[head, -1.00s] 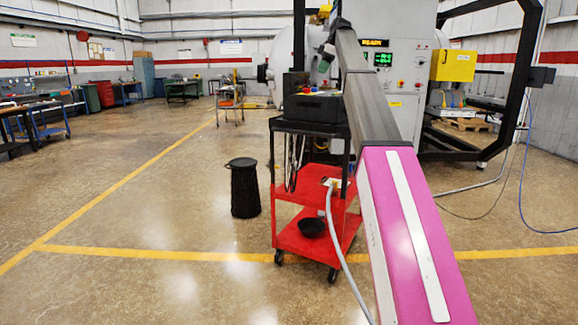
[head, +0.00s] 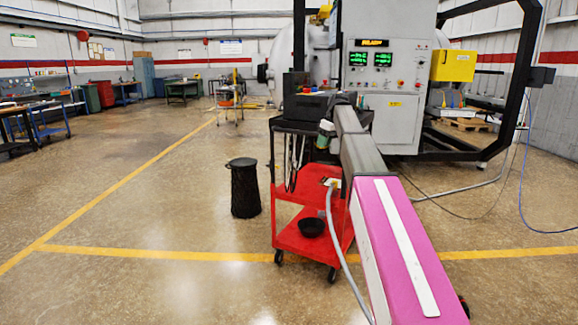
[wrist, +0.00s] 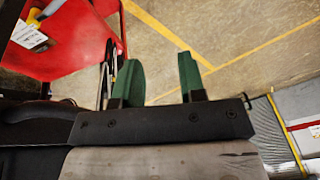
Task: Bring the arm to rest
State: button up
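My arm, with its pink and dark grey links, reaches from the lower right of the head view toward the red cart (head: 312,240). Its far end is low, beside the upper part of the cart. My gripper (wrist: 158,64) shows in the wrist view with two green fingers apart. Only bare floor shows between them, and nothing is held. In the wrist view part of the red cart (wrist: 72,42) lies to the left of the fingers.
A black bin (head: 243,188) stands left of the cart. Behind is the furnace cabinet (head: 392,104) with green displays, and a yellow box (head: 453,66). A black bowl (head: 311,227) sits on the cart's lower shelf. Cables lie on the floor at right. The floor at left is open.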

jog(key=s+d+f+m+h, duration=0.1)
jog(key=s+f+m, duration=0.3)
jog(key=s+f, duration=1.1)
jog(key=s+d+f+m+h, duration=0.15)
jog(key=s+f+m, duration=0.25)
jog(key=s+f, duration=1)
jog(key=s+d+f+m, duration=0.1)
jog(key=s+f+m, duration=0.2)
jog(key=s+f, duration=0.6)
notch_tip(320, 180, down, 4)
jog(key=shift+s+d+r+h, duration=0.2)
jog(key=shift+s+r+h, duration=0.1)
jog(key=shift+h, duration=0.15)
